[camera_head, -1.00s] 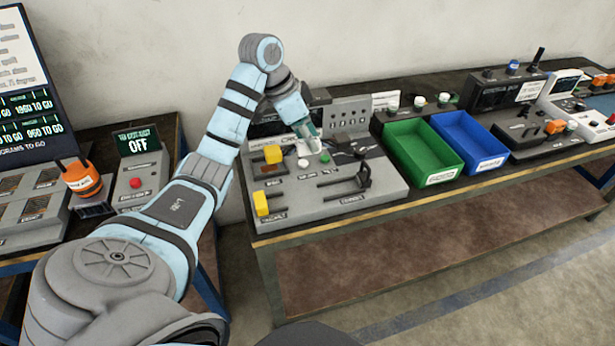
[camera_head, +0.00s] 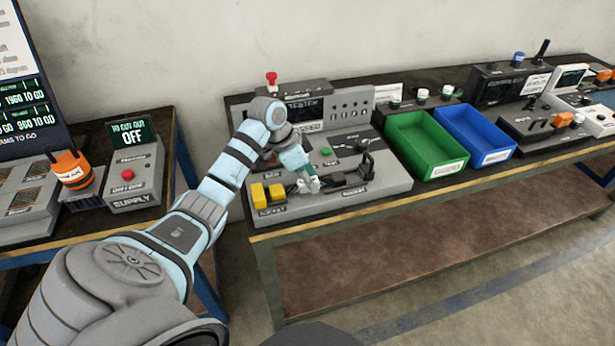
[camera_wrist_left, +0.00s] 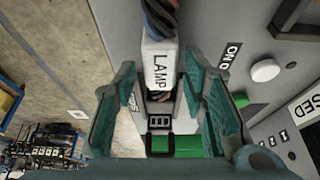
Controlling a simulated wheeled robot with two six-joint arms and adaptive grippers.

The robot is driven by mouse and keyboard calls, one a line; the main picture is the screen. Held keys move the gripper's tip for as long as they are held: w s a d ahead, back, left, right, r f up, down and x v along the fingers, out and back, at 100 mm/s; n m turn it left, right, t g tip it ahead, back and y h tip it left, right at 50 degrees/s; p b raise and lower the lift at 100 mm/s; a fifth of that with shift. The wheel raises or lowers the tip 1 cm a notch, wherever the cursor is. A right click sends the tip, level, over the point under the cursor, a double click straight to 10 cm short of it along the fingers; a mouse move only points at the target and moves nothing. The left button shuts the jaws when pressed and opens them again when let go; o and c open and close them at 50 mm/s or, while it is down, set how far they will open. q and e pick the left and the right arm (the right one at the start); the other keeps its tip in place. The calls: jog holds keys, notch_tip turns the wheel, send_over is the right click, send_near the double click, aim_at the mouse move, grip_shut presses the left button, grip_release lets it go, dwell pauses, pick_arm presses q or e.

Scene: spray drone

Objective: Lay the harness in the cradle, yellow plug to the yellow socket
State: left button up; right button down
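The yellow plug (camera_head: 277,190) lies close beside the yellow socket (camera_head: 258,195) at the front left of the grey tester board; I cannot tell whether they are mated. My left gripper (camera_head: 309,184) is low over the front of the board, right of the yellow pieces. In the left wrist view, its teal fingers (camera_wrist_left: 160,85) stand either side of a white block marked LAMP (camera_wrist_left: 158,62), with narrow gaps showing. A dark cable leaves this block at the top, and a green piece (camera_wrist_left: 175,146) shows below. The cradle is largely hidden by the gripper. My right gripper is out of view.
A black upright lever or clamp (camera_head: 364,163) stands just right of the gripper. A green button (camera_head: 325,152) sits behind it. Green (camera_head: 408,145) and blue (camera_head: 490,140) bins stand to the right. The supply box (camera_head: 133,175) on the left reads OFF.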

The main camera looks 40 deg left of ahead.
pick_arm(q)
jog(key=p+v, duration=0.1)
jog(key=v, duration=1.1)
jog(key=shift+s, duration=0.1)
